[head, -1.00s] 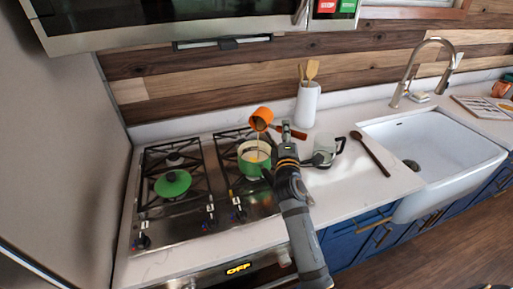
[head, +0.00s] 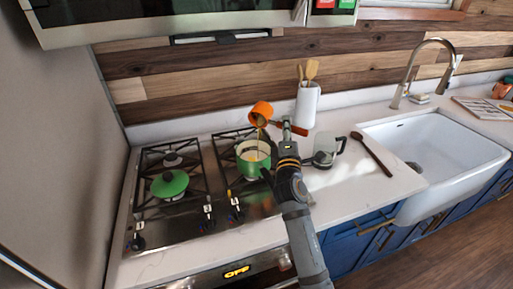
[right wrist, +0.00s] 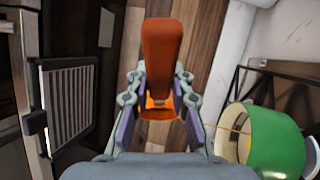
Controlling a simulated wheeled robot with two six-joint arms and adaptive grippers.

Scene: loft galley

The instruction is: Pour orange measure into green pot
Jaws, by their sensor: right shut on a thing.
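The orange measure (head: 262,109) is tilted above the green pot (head: 254,167), its mouth toward the pot. A thin yellowish stream runs from it down to the pot's opening. My right gripper (head: 288,133) is shut on the measure's handle, just right of the pot. In the right wrist view the orange-brown handle (right wrist: 161,55) stands between the fingers (right wrist: 160,100), and the green pot (right wrist: 277,145) is at lower right with the stream beside it. The pot stands upright on the right side of the cooktop. My left gripper is not in view.
A green lid (head: 170,183) lies on the left burner. A glass jug (head: 325,150), a dark spoon (head: 372,154) and a white utensil crock (head: 308,104) are on the counter to the right, before the sink (head: 440,145). A range hood (head: 170,20) hangs above.

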